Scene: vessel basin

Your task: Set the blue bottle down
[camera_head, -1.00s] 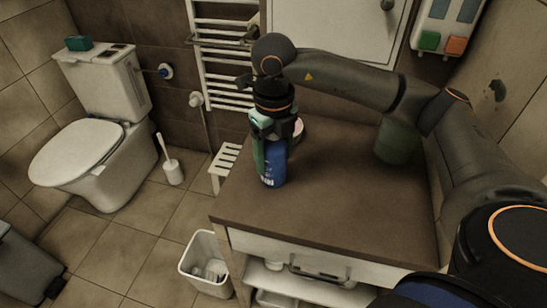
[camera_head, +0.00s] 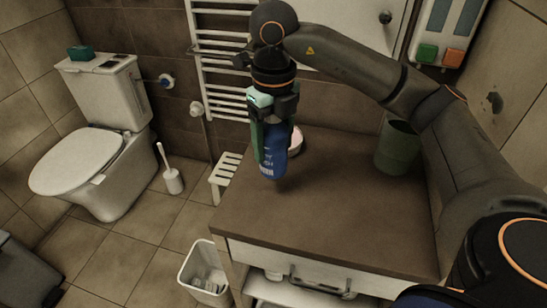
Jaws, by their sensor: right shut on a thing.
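The blue bottle (camera_head: 274,155) hangs upright below my right gripper (camera_head: 272,112), over the left part of the brown countertop (camera_head: 330,220). My right gripper is shut on its upper part, and the fingers hide the bottle's top. A dark shadow lies on the countertop just below the bottle, and the base looks slightly above the surface. My left gripper is not in view.
A green cup (camera_head: 397,150) stands at the back right of the countertop. A pinkish round thing (camera_head: 296,140) is partly hidden behind the bottle. The countertop's middle and front are clear. A white bin (camera_head: 203,272) stands below at left.

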